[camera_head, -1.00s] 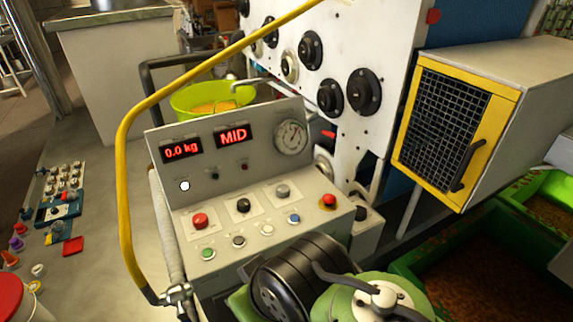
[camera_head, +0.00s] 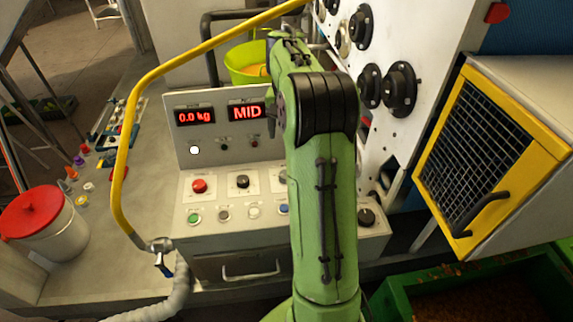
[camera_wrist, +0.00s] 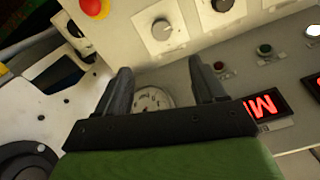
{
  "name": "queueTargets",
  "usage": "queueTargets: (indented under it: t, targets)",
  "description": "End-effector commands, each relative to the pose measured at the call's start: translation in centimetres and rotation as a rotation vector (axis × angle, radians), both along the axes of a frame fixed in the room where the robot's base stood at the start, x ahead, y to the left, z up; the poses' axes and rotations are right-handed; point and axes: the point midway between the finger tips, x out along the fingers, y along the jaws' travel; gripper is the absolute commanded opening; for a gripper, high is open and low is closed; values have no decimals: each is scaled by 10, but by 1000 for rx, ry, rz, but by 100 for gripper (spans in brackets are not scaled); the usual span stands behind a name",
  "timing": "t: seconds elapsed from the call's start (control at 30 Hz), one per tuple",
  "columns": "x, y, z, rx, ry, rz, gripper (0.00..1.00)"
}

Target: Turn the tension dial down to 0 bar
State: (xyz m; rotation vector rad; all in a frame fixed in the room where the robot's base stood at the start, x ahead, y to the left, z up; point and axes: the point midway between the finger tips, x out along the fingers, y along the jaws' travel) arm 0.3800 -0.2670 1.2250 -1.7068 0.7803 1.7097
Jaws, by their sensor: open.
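My gripper (camera_wrist: 158,75) is open and empty in the wrist view, its fingers either side of the round pressure gauge (camera_wrist: 152,99), which my palm partly covers. A grey knob (camera_wrist: 163,29) on a white plate lies beyond the fingertips, apart from them. A black knob (camera_wrist: 222,4) is beside it at the top edge; it also shows in the head view (camera_head: 242,182). No label is legible, so I cannot tell by name which knob is the tension dial.
The panel carries displays reading 0.0 kg (camera_head: 194,116) and MID (camera_head: 247,112), a red knob (camera_head: 199,186) and several buttons. A yellow rail (camera_head: 133,140) curves along its left. A yellow-framed mesh box (camera_head: 482,150) stands right. A red emergency button (camera_wrist: 95,6) is near the grey knob.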

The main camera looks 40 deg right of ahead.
Motion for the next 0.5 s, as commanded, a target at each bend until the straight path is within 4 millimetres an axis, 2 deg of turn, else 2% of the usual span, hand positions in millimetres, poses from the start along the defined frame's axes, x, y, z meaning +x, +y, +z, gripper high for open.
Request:
queueTargets:
  t: [0.3,0.5]
  targets:
    - [-1,2,-80,4,5,2,69]
    - [-1,2,-126,2,2,5,69]
